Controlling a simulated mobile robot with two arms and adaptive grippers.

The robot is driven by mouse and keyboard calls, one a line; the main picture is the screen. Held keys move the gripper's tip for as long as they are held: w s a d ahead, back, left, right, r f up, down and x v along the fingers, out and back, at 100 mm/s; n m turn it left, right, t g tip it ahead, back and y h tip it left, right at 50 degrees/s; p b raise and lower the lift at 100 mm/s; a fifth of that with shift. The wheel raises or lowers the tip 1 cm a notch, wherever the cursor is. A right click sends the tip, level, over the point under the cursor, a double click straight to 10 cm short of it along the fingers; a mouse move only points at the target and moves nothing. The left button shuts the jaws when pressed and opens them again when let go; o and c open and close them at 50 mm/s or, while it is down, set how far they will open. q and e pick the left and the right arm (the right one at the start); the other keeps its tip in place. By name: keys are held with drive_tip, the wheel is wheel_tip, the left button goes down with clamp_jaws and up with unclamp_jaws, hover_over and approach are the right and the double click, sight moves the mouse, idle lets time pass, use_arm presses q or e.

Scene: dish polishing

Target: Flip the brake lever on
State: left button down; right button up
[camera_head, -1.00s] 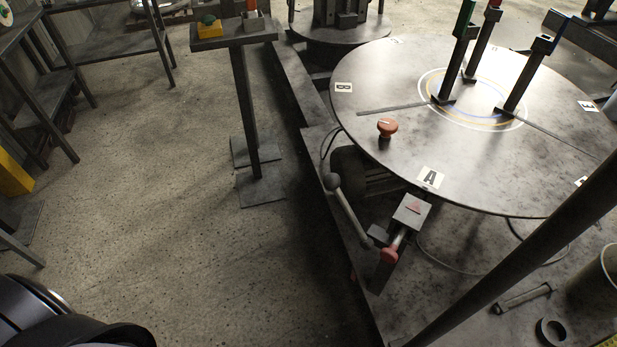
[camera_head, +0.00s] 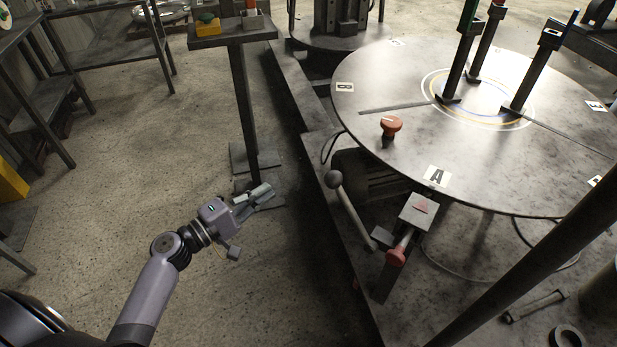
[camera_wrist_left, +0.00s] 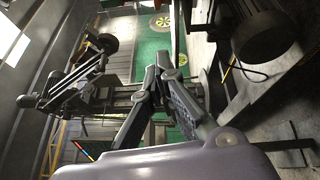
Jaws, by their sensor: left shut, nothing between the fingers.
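Two lever-like parts stand by the near edge of the round table (camera_head: 470,180); I cannot tell which is the brake lever. One is a grey rod with a dark ball knob (camera_head: 334,180), leaning up to the left. The other is a short rod with a red knob (camera_head: 396,257), below a grey box with a red mark (camera_head: 418,209). My left gripper (camera_head: 265,192) is shut and empty, left of the ball knob and apart from it. Its fingers also show in the left wrist view (camera_wrist_left: 160,72). My right gripper is not in view.
A red mushroom-shaped knob (camera_head: 391,125) and an "A" label (camera_head: 437,176) are on the round table. A post stand (camera_head: 242,110) rises behind my left gripper. A dark diagonal bar (camera_head: 540,250) crosses the lower right.

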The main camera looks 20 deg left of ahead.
use_arm(q)
drive_tip(key=w+d+p, duration=0.4)
drive_tip(key=w+d, duration=0.3)
drive_tip(key=d, duration=0.2)
drive_tip(key=shift+w+r, duration=0.3)
drive_tip(key=shift+r, duration=0.05)
drive_tip(key=shift+a, duration=0.1)
drive_tip(key=s+d+r+m+p, duration=0.2)
drive_tip(key=d+r+p, duration=0.1)
drive_tip(key=d+p, duration=0.2)
drive_tip(key=s+d+r+m+g+y+p, duration=0.1)
drive_tip(key=s+d+r+m+p, duration=0.1)
drive_tip(key=d, duration=0.7)
drive_tip(key=shift+r+m+p, duration=0.8)
drive_tip(key=shift+r+p, duration=0.4)
drive_tip(key=shift+p, duration=0.45)
